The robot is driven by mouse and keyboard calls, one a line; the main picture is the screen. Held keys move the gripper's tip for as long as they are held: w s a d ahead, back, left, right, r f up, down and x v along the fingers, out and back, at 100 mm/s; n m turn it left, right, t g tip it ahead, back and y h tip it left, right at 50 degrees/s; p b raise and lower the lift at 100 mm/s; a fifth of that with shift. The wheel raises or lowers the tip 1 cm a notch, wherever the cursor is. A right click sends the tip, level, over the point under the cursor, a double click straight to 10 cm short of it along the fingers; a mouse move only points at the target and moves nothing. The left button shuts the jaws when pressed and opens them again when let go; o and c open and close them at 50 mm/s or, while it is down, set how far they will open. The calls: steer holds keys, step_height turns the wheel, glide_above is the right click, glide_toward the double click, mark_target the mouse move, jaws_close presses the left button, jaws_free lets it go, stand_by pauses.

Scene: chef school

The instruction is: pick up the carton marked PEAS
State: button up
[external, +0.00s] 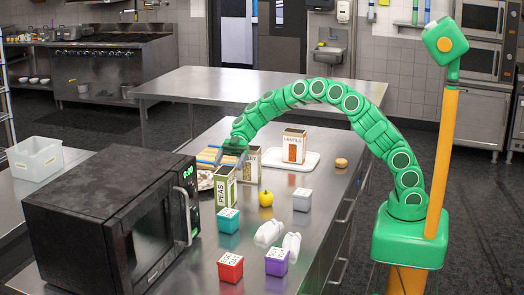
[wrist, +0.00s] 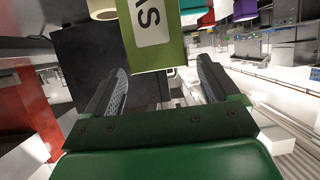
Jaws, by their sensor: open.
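The PEAS carton (external: 225,188) is a green and cream box standing upright on the steel counter, just right of the microwave. My gripper (external: 232,157) is above its top in the external view, at the end of my green arm. In the wrist view, the carton (wrist: 152,35) shows a green face and a white label with part of the lettering. It appears ahead of and between the two dark fingers of my gripper (wrist: 163,80). The fingers are apart, with a gap on either side of the carton. The external view blurs the fingertips, and I cannot tell whether they touch it.
A black microwave (external: 105,205) stands close on the left. Another carton (external: 250,165) is right behind the PEAS one. A carton (external: 293,146) stands on a white tray (external: 312,161). A yellow fruit (external: 266,198) and a teal-based box (external: 228,221) are nearby.

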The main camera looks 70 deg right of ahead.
mark_target(227, 168)
steer(key=shift+x, duration=2.55)
steer(key=shift+f, duration=0.15)
steer(key=shift+c, duration=0.4)
jaws_close()
